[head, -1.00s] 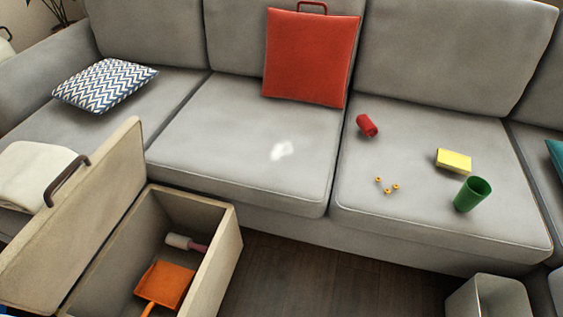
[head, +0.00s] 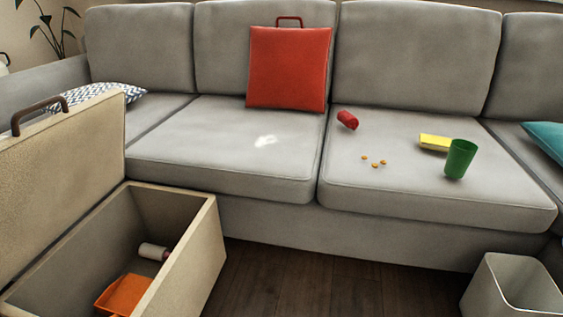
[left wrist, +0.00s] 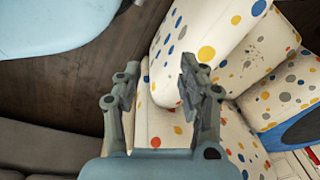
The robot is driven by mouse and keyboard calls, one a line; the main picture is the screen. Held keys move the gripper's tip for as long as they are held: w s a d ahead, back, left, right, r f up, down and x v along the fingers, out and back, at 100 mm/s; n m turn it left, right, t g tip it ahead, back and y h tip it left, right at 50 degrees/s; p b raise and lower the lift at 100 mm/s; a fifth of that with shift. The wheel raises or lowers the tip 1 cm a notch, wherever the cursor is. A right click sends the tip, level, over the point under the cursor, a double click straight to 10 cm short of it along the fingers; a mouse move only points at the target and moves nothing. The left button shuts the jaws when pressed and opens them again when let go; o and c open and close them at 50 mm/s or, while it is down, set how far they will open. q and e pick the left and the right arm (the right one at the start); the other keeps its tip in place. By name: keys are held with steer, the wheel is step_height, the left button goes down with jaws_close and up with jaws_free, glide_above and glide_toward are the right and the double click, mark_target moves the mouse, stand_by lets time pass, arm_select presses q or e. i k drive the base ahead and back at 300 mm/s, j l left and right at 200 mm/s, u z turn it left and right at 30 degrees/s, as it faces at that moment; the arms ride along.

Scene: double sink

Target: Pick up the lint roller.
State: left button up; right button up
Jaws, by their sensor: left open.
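The lint roller (head: 153,252), with a white cylinder and a partly hidden pinkish handle, lies inside the open beige storage box (head: 205,240) in the head view. An orange dustpan (head: 124,295) lies in the same box, in front of the roller. My left gripper (left wrist: 158,88) shows in the left wrist view with its two fingers apart and nothing between them. It is over white furniture with coloured dots, and the lint roller is not in that view. Neither gripper shows in the head view.
The box's raised lid (head: 70,160) stands at its left. The grey sofa (head: 210,165) behind holds a red cushion (head: 288,70), a red can (head: 347,119), a yellow sponge (head: 434,142) and a green cup (head: 460,159). A pale bin (head: 511,285) stands at the right. Dark floor (head: 330,285) lies between.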

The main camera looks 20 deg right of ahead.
mark_target(147, 250)
steer(key=k+j, duration=0.15)
steer(key=j, duration=0.15)
steer(key=k+j, duration=0.15)
steer(key=j, duration=0.15)
steer(key=k+j, duration=0.15)
steer(key=j, duration=0.2)
steer(key=k+j, duration=0.15)
steer(key=j, duration=0.15)
